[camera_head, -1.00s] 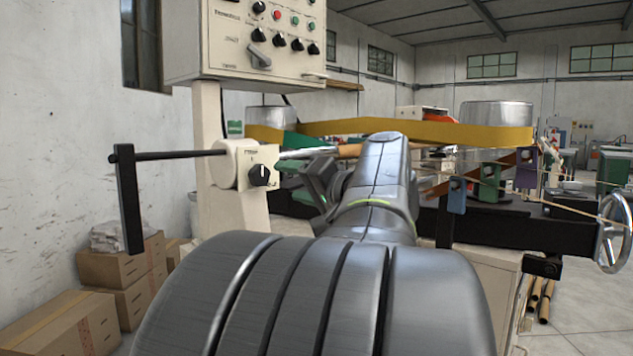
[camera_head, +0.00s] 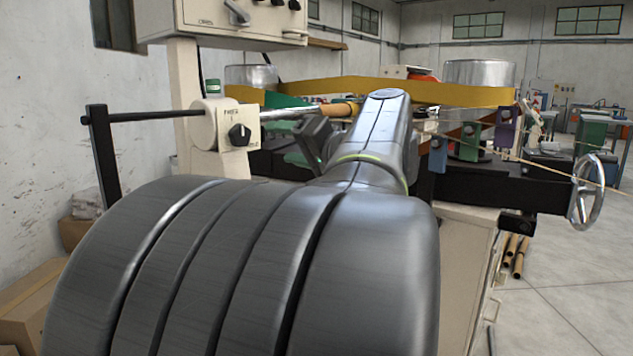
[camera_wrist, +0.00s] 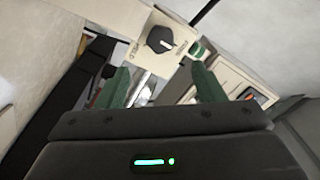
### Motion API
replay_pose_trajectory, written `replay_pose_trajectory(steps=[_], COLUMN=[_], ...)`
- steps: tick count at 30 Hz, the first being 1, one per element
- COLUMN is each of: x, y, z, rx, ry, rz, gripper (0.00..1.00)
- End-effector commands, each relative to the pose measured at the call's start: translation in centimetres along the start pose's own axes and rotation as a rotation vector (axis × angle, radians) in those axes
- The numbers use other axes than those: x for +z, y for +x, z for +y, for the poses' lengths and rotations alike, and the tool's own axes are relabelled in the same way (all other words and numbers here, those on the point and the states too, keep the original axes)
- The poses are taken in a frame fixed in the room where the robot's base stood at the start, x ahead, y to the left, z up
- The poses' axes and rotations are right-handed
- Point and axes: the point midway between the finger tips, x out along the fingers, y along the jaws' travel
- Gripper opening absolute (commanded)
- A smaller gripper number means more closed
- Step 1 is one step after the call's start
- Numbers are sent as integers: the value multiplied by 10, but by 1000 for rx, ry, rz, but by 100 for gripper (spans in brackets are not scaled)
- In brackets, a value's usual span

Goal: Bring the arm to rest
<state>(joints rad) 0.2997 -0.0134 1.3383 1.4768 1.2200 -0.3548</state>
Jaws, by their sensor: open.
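My gripper (camera_wrist: 163,88) shows in the wrist view with its two green fingers apart and nothing between them. Beyond the fingers are a cream block with a black knob (camera_wrist: 160,39) and a metal shaft. In the head view my arm reaches forward over the winder, and the gripper itself is mostly hidden behind the arm. The knob (camera_head: 239,134) sits left of my arm on the cream housing. A metal mandrel (camera_head: 290,114) runs right from the housing, with a brown tube (camera_head: 338,110) on it near my arm.
A yellow belt (camera_head: 430,92) spans two metal drums behind my arm. A control box (camera_head: 215,20) stands above left, and a black lever (camera_head: 102,150) sticks out at left. A handwheel (camera_head: 586,190) is at right. Cardboard boxes (camera_head: 35,310) stand lower left. The right floor is mostly clear.

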Motion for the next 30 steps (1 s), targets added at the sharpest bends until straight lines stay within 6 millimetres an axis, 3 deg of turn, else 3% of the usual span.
replay_pose_trajectory(steps=[21, 30], x=[1, 0], y=[105, 127], z=[0, -1], rx=[-3, -2], ry=[1, 1], rz=[-3, 1], gripper=[62, 62])
